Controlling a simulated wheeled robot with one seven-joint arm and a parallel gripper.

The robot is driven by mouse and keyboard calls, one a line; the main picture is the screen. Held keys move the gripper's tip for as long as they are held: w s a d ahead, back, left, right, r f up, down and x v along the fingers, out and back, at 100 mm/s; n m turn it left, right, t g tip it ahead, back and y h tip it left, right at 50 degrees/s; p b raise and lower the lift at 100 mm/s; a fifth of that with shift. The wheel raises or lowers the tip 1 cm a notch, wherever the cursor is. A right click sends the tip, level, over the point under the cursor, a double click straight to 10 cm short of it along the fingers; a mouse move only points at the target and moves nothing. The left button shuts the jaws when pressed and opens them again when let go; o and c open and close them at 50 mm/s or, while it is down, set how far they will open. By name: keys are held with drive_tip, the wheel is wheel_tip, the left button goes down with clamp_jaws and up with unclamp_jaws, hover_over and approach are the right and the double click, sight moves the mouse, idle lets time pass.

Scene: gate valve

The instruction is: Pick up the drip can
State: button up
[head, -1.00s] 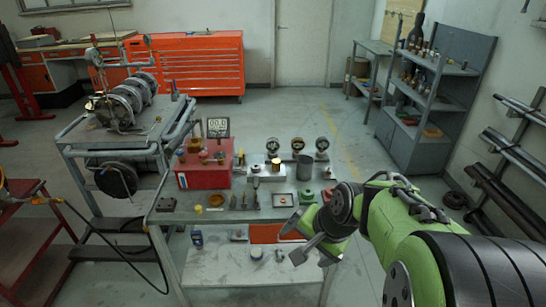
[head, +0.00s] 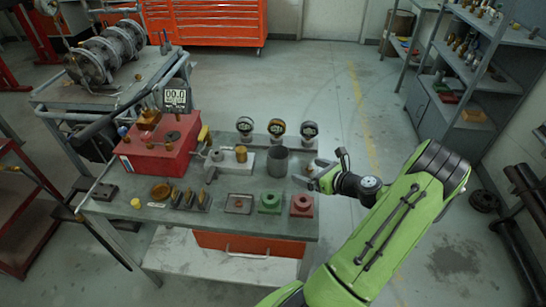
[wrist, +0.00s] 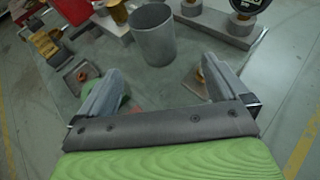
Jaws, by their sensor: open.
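The drip can (head: 278,161) is a grey, open-topped metal cylinder standing upright on the grey workbench (head: 225,220), near the bench's right side. It also shows upright in the wrist view (wrist: 154,36), beyond and between my two fingers. My gripper (head: 312,173) is just to the right of the can in the head view, low over the bench. In the wrist view my gripper (wrist: 158,85) is open with nothing between its fingers. The can stands ahead of the fingertips, apart from them.
Several gauges (head: 278,129) stand on a rail behind the can. A green block (head: 270,202) and a red block (head: 301,204) sit in front of it, close to my fingers. A red box (head: 160,145) with a digital gauge is at left. Shelving stands far right.

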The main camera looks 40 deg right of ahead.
sight(278, 162)
drive_tip(key=b+x, duration=0.1)
drive_tip(key=x, duration=0.4)
drive_tip(key=b+x, duration=0.1)
drive_tip(key=x, duration=0.4)
drive_tip(key=b+x, duration=0.1)
drive_tip(key=x, duration=0.4)
drive_tip(key=shift+a+f, duration=0.15)
drive_tip(key=shift+a, duration=0.2)
drive_tip(key=c, duration=1)
